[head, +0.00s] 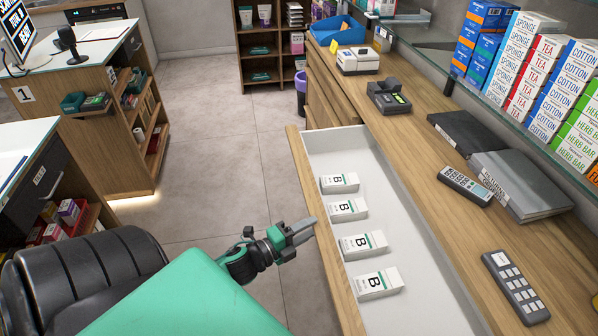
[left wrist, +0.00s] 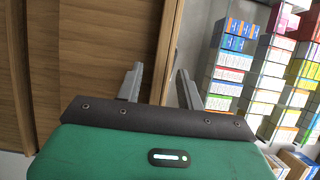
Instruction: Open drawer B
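Drawer B (head: 410,290) is pulled well out from the wooden counter in the head view. Its white inside shows several white and green boxes marked B (head: 348,209) in a row. Its wooden front (head: 314,208) faces left. My left gripper (head: 307,230) is at the outer side of this front, its tips close to the top edge; contact cannot be told. In the left wrist view the two grey fingers (left wrist: 160,84) stand apart, with wooden panel edges beyond them. Any handle is hidden. My right gripper is not in view.
The counter top (head: 430,180) holds a card terminal (head: 388,97), a remote-like keypad (head: 515,287), a grey binder (head: 520,185) and a white device (head: 358,60). Product boxes (head: 540,75) line the right. Another counter (head: 95,80) stands at left. The floor (head: 220,150) between is clear.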

